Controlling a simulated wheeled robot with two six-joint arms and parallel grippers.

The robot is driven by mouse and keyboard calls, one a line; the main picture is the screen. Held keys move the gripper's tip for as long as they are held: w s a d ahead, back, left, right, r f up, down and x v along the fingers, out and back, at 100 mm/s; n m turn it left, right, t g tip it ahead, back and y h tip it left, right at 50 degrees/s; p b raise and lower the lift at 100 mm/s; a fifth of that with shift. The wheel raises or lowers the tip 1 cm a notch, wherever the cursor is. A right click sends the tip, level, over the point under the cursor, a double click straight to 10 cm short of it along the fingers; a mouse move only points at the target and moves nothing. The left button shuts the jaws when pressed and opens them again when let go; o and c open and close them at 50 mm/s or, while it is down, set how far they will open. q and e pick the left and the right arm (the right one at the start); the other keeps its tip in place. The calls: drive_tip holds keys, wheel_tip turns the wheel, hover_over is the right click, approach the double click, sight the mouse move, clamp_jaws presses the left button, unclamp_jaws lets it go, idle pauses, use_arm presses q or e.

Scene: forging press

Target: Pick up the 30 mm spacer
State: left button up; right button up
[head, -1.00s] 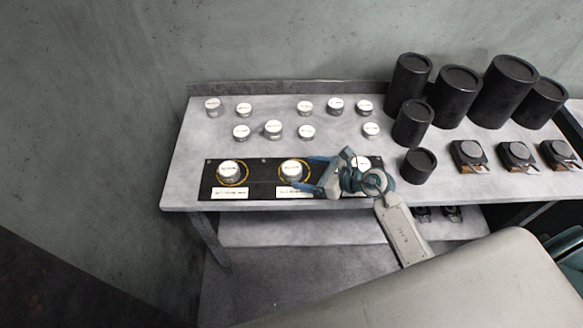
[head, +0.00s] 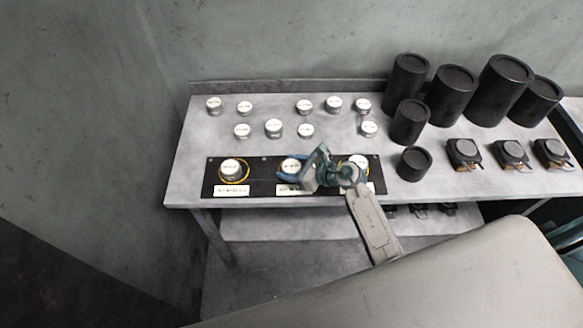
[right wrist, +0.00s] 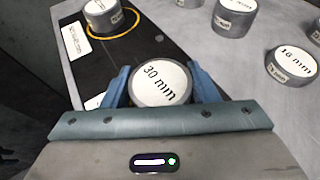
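The 30 mm spacer (right wrist: 161,84) is a short metal cylinder with a white top marked "30 mm". In the head view the spacer (head: 291,165) stands upright at the middle place of the black board (head: 259,180). My right gripper (right wrist: 162,88) has its blue fingers on either side of the spacer, close to its walls. I see no clear grip, and contact at the fingertips is hard to tell. In the head view the right gripper (head: 293,175) reaches in from the right and partly hides the middle place. My left gripper is not in view.
A spacer (head: 231,168) stands in a yellow ring at the left, another (head: 358,161) at the right. Several loose spacers, including the 16 mm one (right wrist: 292,62), stand behind. Tall black cylinders (head: 452,95) and dark square blocks (head: 467,153) fill the table's right side.

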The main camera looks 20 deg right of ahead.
drive_tip(key=c, duration=0.7)
drive_tip(key=shift+c, duration=1)
drive_tip(key=shift+w+r, duration=0.1)
drive_tip(key=shift+r, duration=0.1)
